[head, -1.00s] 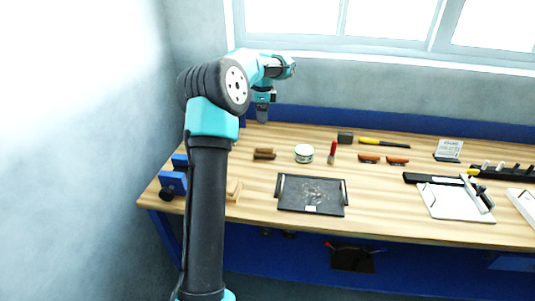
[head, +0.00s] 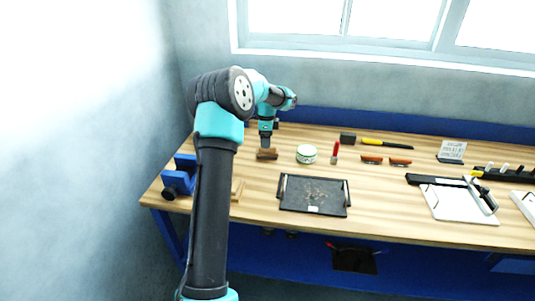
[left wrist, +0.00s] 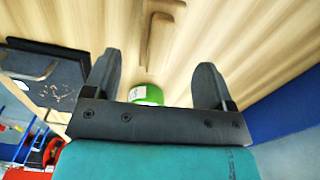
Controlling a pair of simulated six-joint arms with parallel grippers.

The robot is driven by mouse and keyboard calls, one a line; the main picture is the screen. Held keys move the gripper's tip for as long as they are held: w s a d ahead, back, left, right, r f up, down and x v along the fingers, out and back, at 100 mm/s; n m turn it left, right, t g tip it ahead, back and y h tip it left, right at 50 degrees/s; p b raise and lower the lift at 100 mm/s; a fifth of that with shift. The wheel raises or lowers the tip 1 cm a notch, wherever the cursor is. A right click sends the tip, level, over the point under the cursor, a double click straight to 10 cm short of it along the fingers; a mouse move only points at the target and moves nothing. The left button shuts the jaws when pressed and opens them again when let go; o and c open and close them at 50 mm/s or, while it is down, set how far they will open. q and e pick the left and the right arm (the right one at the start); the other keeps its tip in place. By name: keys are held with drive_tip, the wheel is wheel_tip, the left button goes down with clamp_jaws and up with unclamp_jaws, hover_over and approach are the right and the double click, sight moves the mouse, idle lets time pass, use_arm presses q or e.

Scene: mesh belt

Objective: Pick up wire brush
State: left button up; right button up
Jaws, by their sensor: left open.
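A small brown wooden item (head: 266,155), which may be the wire brush, lies on the bench left of the round green-and-white tin; its bristles cannot be made out. In the left wrist view a brown wooden shape (left wrist: 152,40) lies beyond the fingertips. My left gripper (head: 266,145) is just above and behind the item in the head view, pointing down and partly covering it. My right gripper is not in view.
The green-and-white tin (head: 306,154) stands close to the right, and also shows in the left wrist view (left wrist: 147,94). A red marker-like item (head: 335,151) and a dark tray (head: 284,205) are nearby. A blue vise (head: 180,176) is at the left edge.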

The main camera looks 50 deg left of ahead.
sight(268, 151)
use_arm(q)
drive_tip(key=shift+f, duration=0.55)
drive_tip(key=shift+f, duration=0.1)
drive_tip(key=shift+w+d+f, duration=0.1)
drive_tip(key=shift+d+f, duration=0.05)
drive_tip(key=shift+f, duration=1.1)
drive_tip(key=shift+d+f, duration=0.1)
drive_tip(key=shift+f, duration=1.15)
drive_tip(key=shift+c, duration=0.4)
drive_tip(key=c, duration=1)
drive_tip(key=shift+r, duration=0.15)
wheel_tip(268, 151, up, 10)
drive_tip(key=shift+f, duration=0.1)
